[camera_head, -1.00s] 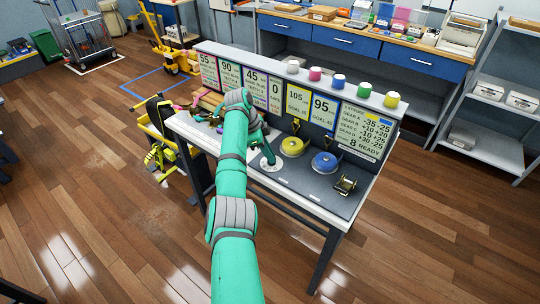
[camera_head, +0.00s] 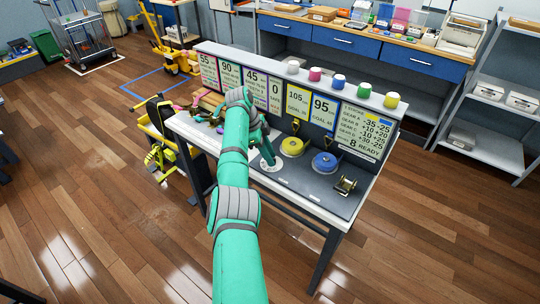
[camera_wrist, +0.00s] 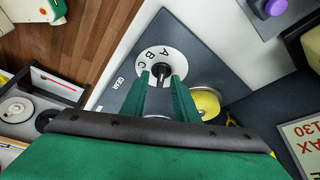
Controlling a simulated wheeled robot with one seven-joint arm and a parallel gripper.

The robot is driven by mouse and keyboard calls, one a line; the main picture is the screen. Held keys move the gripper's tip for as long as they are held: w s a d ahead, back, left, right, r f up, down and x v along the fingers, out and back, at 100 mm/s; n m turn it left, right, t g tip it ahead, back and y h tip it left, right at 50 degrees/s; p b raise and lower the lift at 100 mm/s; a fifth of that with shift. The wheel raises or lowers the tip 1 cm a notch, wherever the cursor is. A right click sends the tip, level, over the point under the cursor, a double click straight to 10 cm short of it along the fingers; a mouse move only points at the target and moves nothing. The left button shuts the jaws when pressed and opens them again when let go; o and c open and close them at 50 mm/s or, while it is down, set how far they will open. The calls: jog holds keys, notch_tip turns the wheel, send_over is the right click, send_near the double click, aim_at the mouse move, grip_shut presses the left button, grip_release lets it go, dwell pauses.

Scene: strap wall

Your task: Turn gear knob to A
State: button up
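The gear dial (camera_wrist: 165,51) is a white disc with letters on a dark plate marked GEAR; A, B and another letter show at its far side. The black gear knob (camera_wrist: 161,69) stands at the disc's middle. My gripper (camera_wrist: 161,76) has its two green fingers apart, one on each side of the knob, with slight gaps seeming to show; contact is hard to tell. In the head view the white dial (camera_head: 271,167) lies on the bench under my gripper (camera_head: 268,158), which hides part of it. The knob's exact pointing is unclear.
A yellow reel (camera_head: 292,147) and a blue reel (camera_head: 324,163) stand right of the dial. A ratchet buckle (camera_head: 345,185) lies near the bench's right end. A board with number cards (camera_head: 297,101) rises behind, topped by coloured caps (camera_head: 338,81).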

jog(key=v, duration=1)
jog(key=shift+a+r, duration=0.2)
jog(key=shift+r, duration=0.15)
